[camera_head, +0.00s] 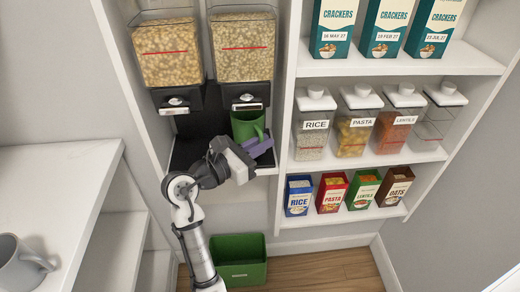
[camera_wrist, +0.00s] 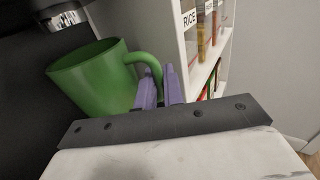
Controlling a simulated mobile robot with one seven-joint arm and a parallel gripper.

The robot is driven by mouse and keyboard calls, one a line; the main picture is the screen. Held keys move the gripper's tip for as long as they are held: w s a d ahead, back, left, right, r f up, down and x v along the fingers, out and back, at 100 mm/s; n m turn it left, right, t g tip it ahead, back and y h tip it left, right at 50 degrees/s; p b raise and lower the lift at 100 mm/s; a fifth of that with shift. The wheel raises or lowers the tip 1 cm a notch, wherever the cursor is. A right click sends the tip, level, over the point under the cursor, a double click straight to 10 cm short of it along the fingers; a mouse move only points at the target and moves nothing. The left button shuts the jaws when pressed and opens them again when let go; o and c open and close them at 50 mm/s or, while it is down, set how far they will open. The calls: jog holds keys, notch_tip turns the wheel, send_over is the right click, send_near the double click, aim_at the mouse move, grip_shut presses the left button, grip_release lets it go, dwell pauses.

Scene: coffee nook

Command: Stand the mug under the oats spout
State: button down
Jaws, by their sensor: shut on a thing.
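The green mug (camera_head: 246,124) is upright or nearly so below the right dispenser's spout (camera_head: 247,104), over the dark base tray (camera_head: 190,155). It also shows in the wrist view (camera_wrist: 92,82), open end up, with a dark spout (camera_wrist: 62,14) above it. My gripper (camera_head: 258,147) comes from the front right; its purple fingers (camera_wrist: 160,84) are shut on the mug's handle. I cannot tell whether the mug's bottom touches the tray. The left dispenser's spout (camera_head: 174,103) has nothing under it. The dispenser labels are too small to read.
Shelves on the right hold teal cracker boxes (camera_head: 382,28), labelled jars (camera_head: 357,125) and small packets (camera_head: 332,192). The upright shelf side (camera_head: 284,110) stands close right of my gripper. A green bin (camera_head: 239,258) is on the floor. A grey mug (camera_head: 20,262) stands on the left counter.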

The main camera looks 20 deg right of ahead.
jog(key=shift+f, duration=1.3)
jog(key=shift+f, duration=0.15)
jog(key=c, duration=1.5)
grip_release()
jog(key=b+v, duration=0.2)
jog(key=v, duration=1)
